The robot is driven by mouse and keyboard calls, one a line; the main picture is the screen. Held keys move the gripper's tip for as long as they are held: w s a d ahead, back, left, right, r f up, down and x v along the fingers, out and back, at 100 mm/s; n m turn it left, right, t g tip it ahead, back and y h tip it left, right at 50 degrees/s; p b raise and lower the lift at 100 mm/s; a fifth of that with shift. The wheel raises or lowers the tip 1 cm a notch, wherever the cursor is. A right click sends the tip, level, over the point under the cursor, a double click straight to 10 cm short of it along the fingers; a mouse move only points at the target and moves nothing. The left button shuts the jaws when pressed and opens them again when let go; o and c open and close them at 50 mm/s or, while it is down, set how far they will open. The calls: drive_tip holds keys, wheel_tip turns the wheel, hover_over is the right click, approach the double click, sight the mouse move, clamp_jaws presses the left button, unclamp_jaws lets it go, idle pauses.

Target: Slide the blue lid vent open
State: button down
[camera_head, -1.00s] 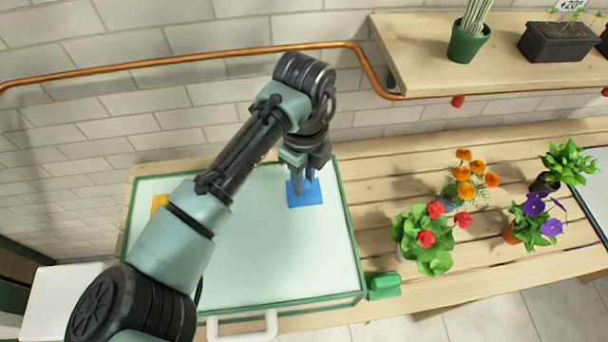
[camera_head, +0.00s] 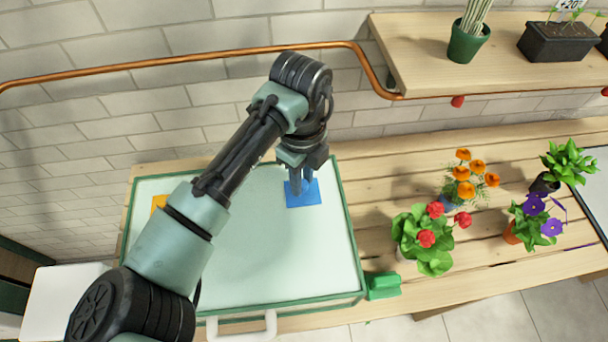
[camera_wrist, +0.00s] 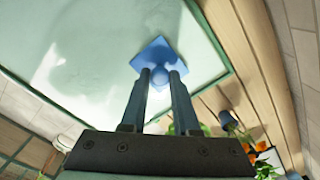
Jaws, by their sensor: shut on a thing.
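The blue lid vent (camera_head: 305,194) is a flat blue plate on the pale, green-framed lid (camera_head: 270,265), near its back right corner. In the wrist view the blue vent (camera_wrist: 150,53) shows a round blue knob (camera_wrist: 160,77) between my fingertips. My gripper (camera_head: 299,186) reaches down onto the vent from above. In the wrist view my gripper (camera_wrist: 161,76) is shut on the knob. What lies under the plate is hidden.
An orange piece (camera_head: 159,203) sits at the lid's left, partly behind my arm. A white handle (camera_head: 242,328) is at the front. A green block (camera_head: 383,286) and potted flowers (camera_head: 425,238) stand right on the wooden bench (camera_head: 385,180). A copper pipe (camera_head: 180,60) runs along the wall.

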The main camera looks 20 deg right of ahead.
drive_tip(key=a, duration=0.2)
drive_tip(key=w+a, duration=0.1)
drive_tip(key=a, duration=0.2)
drive_tip(key=shift+w+a, duration=0.3)
drive_tip(key=shift+a, duration=0.05)
drive_tip(key=shift+d, duration=0.1)
drive_tip(key=c, duration=0.7)
unclamp_jaws()
drive_tip(key=shift+a, duration=0.2)
drive_tip(key=shift+o, duration=0.2)
drive_tip(key=shift+d, duration=0.15)
drive_tip(key=shift+r, duration=0.25)
wheel_tip(320, 180, up, 13)
drive_tip(key=b, duration=0.1)
drive_tip(key=shift+f, duration=0.2)
